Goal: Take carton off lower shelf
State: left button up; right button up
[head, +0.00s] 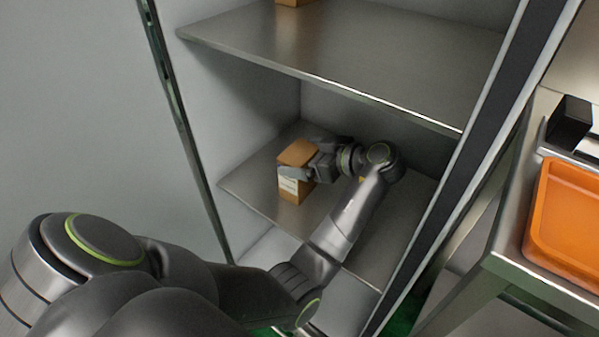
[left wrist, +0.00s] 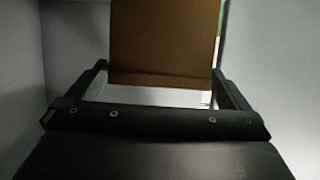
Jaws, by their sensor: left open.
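The carton (head: 296,156) is a small brown box with a white label on its front. It stands upright on the lower shelf (head: 251,186), toward the left side of the cabinet. My left gripper (head: 301,163) reaches in from the right of the carton, with its jaws open and a finger on the near side of the carton. In the left wrist view the carton (left wrist: 165,40) fills the upper middle, between the two fingers of the gripper (left wrist: 160,85). Whether the fingers touch the carton I cannot tell. My right gripper does not show.
An upper shelf (head: 350,50) hangs above my arm, with another brown box (head: 296,2) at its back. The cabinet walls stand close on both sides. A metal table (head: 508,235) with an orange tray (head: 562,225) stands at the right.

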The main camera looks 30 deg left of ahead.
pick_arm(q)
jog(key=shift+x, duration=0.95)
jog(key=c, duration=1.5)
jog(key=shift+w, duration=0.1)
jog(key=shift+r, duration=0.1)
